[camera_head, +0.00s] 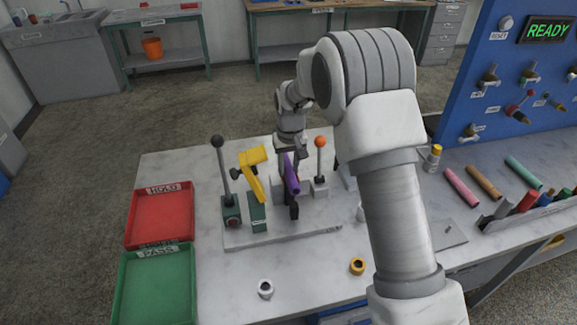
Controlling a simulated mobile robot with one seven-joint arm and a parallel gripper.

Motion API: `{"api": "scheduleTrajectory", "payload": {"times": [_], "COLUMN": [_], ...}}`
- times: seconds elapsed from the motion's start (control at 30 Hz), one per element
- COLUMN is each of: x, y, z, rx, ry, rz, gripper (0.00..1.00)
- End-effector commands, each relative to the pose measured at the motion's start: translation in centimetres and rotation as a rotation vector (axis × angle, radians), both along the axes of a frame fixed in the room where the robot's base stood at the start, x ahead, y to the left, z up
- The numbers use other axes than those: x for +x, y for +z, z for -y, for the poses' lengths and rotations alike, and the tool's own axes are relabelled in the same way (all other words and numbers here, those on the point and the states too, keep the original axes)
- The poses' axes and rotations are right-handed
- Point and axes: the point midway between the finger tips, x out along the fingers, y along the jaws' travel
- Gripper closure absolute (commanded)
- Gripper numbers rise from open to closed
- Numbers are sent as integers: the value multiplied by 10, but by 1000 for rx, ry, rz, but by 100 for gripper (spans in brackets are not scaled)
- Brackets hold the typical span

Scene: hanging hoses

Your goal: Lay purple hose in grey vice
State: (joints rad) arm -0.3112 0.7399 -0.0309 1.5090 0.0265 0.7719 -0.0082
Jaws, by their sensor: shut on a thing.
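The purple hose (291,173) is a short tube in the middle of the fixture plate, its length running toward me and slightly right. My gripper (290,152) is shut on the purple hose, coming down at its far end; my fingers are small and partly hidden. A grey vice (278,188) seems to be the pale grey block just behind and under the hose. Dark parts stand just below the hose's near end. I cannot tell whether the hose touches the vice or is held above it.
On the plate (255,240) stand a black-knobbed lever (221,170), a yellow clamp (252,170) and an orange-knobbed lever (320,160). A red tray (160,216) and a green tray (155,290) lie left. A pink tube (461,187) and others lie right. My forearm covers the right middle.

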Motion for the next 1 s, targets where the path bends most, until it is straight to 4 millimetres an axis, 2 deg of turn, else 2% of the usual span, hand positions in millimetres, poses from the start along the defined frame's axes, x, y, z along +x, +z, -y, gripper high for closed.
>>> {"api": "scheduleTrajectory", "payload": {"times": [0.83,0.87,1.0], "x": [0,0,0], "y": [-22,-22,-22], "z": [0,0,0], "rx": [0,0,1], "ry": [0,0,0], "rz": [0,0,0], "gripper": [100,63,37]}}
